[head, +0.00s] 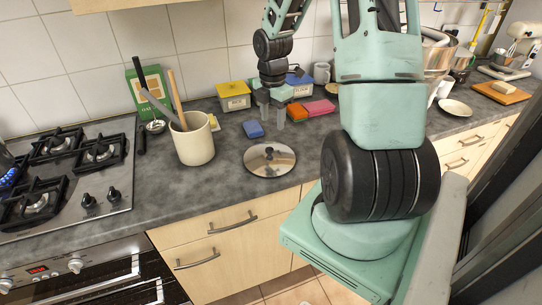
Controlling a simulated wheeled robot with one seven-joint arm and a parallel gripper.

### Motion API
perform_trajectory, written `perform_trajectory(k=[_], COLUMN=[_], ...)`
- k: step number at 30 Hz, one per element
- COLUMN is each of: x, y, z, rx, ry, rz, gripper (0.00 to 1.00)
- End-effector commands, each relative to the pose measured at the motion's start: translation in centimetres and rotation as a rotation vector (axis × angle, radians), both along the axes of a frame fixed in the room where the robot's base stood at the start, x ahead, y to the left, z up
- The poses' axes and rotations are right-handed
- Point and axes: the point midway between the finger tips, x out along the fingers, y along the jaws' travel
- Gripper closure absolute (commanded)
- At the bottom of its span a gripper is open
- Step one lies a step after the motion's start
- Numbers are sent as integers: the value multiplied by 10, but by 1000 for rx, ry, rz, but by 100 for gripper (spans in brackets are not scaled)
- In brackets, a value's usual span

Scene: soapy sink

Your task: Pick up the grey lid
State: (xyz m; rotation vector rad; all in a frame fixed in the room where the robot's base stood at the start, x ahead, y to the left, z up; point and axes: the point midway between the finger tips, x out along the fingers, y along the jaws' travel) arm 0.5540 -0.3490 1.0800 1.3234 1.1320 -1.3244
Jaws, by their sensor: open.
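The grey lid (258,161) is round, with a shiny grey disc, a paler rim and a small dark knob in its middle. It lies flat on the dark counter near the front edge, above the drawers. My gripper (271,116) points down over the counter, behind the lid and slightly to its right in the picture. Its fingers are apart with nothing visible between them. The gripper is not touching the lid. The lid is in full view.
A blue sponge (253,129) lies just behind the lid. Orange (297,112) and pink (320,107) blocks lie to the right of the gripper. A cream crock (193,143) with utensils stands left of the lid. Yellow tub (233,97) and mug (321,73) stand behind. The stove is far left.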

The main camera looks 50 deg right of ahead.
Motion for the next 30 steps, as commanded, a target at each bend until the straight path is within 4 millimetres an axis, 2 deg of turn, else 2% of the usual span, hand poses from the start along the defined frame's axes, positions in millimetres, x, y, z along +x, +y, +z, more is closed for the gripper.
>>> perform_trajectory(k=[3, 7, 16, 25, 30], x=[0, 0, 2, 6, 6], y=[2, 2, 2, 6, 5], z=[-25, -45, -65, -102, -110], rx=[4, 2, 1, 1, 0], ry=[4, 3, 2, 1, -1], rz=[3, 2, 1, 0, -1], gripper=[50, 50, 50, 50, 50])
